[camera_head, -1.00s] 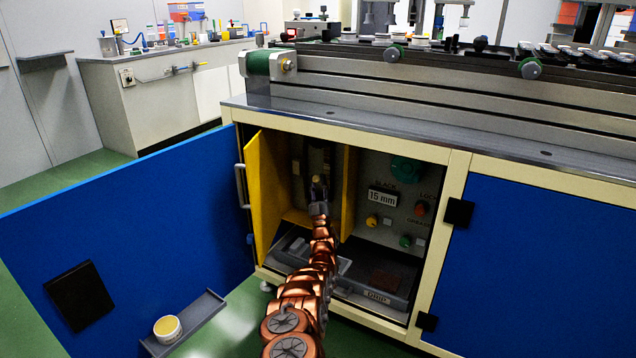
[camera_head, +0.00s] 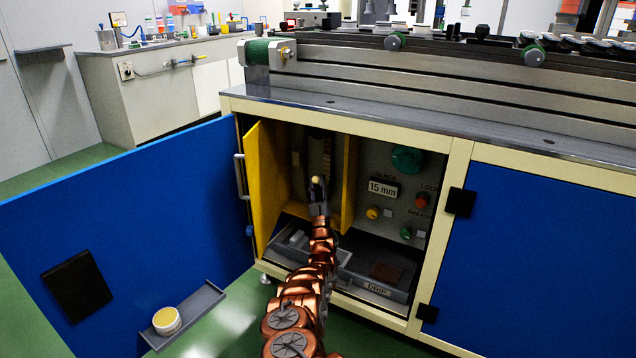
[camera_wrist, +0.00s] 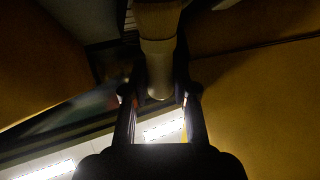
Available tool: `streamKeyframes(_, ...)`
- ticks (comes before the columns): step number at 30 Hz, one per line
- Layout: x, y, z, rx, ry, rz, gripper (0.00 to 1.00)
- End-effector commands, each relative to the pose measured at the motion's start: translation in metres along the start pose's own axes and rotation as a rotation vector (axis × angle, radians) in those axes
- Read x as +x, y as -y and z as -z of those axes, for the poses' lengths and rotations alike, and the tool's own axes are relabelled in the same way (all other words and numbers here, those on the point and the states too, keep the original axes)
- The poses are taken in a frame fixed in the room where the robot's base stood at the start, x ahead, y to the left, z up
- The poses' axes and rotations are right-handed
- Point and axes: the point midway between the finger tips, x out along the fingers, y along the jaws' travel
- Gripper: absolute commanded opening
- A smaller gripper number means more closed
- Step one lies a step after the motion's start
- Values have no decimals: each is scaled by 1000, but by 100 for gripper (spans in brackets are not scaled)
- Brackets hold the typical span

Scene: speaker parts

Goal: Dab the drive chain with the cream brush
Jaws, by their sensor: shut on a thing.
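My gripper (camera_head: 318,192) is inside the open cabinet, between yellow panels. In the wrist view my gripper (camera_wrist: 159,95) is shut on the cream brush (camera_wrist: 159,70), whose pale handle sits between the fingers. A wider tan part of the brush points away from me. In the head view only a small pale bit of the cream brush (camera_head: 316,180) shows above the fingers. A dark, ridged upright strip, which looks like the drive chain (camera_head: 320,156), stands behind and above the gripper. Its lower part is hidden. I cannot tell whether the brush touches it.
The yellow panel (camera_head: 266,190) stands close left of my gripper. A control panel with a 15 mm display (camera_head: 383,188) and several knobs is at right. A grey drip tray (camera_head: 372,288) lies below. The blue door (camera_head: 130,215) is open, its shelf holding a pot (camera_head: 167,321).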

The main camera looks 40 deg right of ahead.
Motion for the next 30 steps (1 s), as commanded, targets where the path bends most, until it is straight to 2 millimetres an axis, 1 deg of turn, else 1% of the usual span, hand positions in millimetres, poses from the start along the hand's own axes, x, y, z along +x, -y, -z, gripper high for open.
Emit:
streamKeyframes(4, -1, 2, 11, 1, 3, 1, 0)
streamKeyframes(21, -26, 12, 47, 1, 1, 1, 0)
streamKeyframes(30, -29, 12, 47, 0, -1, 0, 0)
